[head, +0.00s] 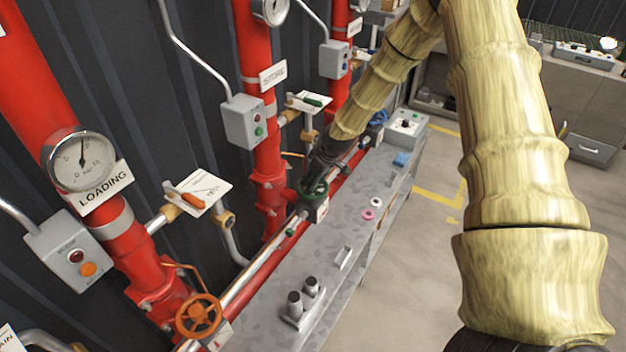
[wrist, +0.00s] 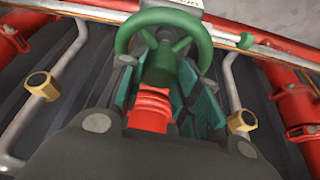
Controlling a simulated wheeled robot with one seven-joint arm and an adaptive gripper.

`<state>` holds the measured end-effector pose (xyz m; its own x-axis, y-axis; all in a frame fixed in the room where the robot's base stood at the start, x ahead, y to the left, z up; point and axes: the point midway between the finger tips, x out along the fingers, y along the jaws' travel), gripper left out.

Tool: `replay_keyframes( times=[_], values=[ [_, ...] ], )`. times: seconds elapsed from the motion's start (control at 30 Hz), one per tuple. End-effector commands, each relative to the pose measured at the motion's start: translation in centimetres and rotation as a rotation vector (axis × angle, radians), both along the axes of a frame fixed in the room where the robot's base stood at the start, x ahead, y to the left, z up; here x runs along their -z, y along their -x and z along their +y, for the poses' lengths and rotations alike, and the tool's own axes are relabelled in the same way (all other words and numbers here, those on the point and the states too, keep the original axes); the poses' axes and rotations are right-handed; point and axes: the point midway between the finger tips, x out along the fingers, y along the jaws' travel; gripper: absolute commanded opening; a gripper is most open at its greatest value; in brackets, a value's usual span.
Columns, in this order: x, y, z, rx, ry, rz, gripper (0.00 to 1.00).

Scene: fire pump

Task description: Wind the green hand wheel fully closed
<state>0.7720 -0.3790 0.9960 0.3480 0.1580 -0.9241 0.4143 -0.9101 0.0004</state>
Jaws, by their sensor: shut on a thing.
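The green hand wheel (head: 317,190) is on the red pipework beside the grey bench, in the middle of the head view. My gripper (head: 316,178) is at the wheel from above and behind, and the dark gripper body hides part of it. In the wrist view the wheel's rim (wrist: 203,42) and spokes fill the top middle. The teal-padded fingers of my gripper (wrist: 160,75) stand on either side of the wheel's hub, over a red pipe part. The gripper is shut on the wheel; the exact contact points are partly hidden.
An orange hand wheel (head: 198,315) is at the lower left. Grey switch boxes (head: 244,122) and a red store pipe (head: 262,150) stand nearby. The grey bench (head: 335,225) holds pink and white rings and metal cylinders (head: 302,300). Open floor lies to the right.

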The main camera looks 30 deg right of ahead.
Motion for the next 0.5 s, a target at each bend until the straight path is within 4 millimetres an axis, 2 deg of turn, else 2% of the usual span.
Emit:
replay_keyframes(
  times=[0.1,0.13,0.2,0.5],
  values=[
    [0.10,0.12,-0.09,0.001,0.000,0.002,0.04],
    [0.11,0.13,-0.09,0.000,0.000,0.002,0.34],
    [0.10,0.11,-0.08,0.000,0.000,0.002,0.47],
    [0.04,0.01,0.02,-0.004,-0.001,0.000,0.49]
  ],
)
